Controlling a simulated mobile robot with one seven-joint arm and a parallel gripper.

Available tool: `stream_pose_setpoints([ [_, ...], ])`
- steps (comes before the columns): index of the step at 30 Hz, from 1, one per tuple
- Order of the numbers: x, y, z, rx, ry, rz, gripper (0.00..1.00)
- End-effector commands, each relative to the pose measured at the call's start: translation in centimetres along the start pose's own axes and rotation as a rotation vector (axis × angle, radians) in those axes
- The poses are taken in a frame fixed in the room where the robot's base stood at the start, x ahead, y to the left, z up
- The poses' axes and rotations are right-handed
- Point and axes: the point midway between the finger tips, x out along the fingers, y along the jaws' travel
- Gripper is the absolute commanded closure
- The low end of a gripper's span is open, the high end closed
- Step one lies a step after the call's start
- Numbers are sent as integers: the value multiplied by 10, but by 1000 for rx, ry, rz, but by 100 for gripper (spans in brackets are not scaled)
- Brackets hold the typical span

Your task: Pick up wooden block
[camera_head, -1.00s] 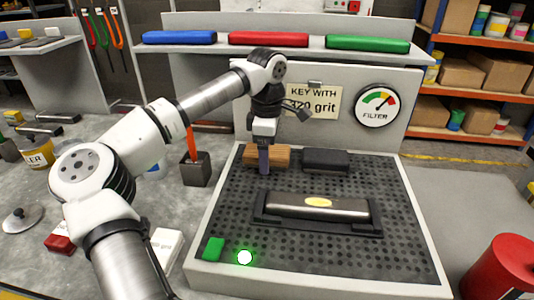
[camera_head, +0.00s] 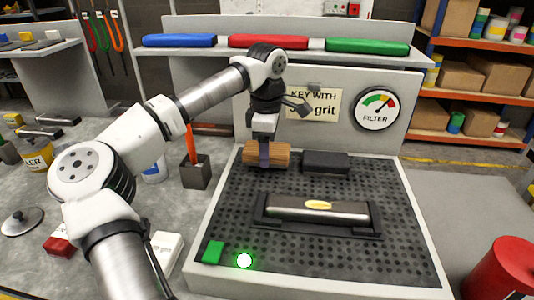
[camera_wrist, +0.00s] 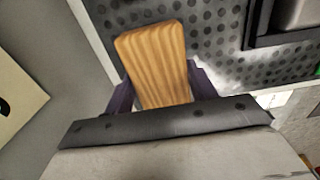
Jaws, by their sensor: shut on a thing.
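The wooden block (camera_head: 280,155) is light brown with wood grain and is at the back left of the perforated black bench top (camera_head: 225,215). My gripper (camera_head: 264,160) is above it, with its purple fingers shut on the block's middle. In the wrist view the block (camera_wrist: 155,62) sticks out from between the fingers of my gripper (camera_wrist: 160,85). The block appears held slightly above the bench top; the gap is hard to judge.
A dark block (camera_head: 326,162) lies just right of the wooden block. A metal bar (camera_head: 318,208) with a yellow oval rests in a black holder in front. A back panel with a sign (camera_head: 313,104) and a filter gauge (camera_head: 377,108) stands close behind.

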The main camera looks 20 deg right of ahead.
Motion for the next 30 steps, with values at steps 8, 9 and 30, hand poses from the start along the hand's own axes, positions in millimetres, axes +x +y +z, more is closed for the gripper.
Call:
stream_pose_setpoints([
  [8,-60,1,1,-1,1,6,68],
  [9,-71,0,1,-1,1,5,68],
  [30,-185,0,0,1,0,1,68],
])
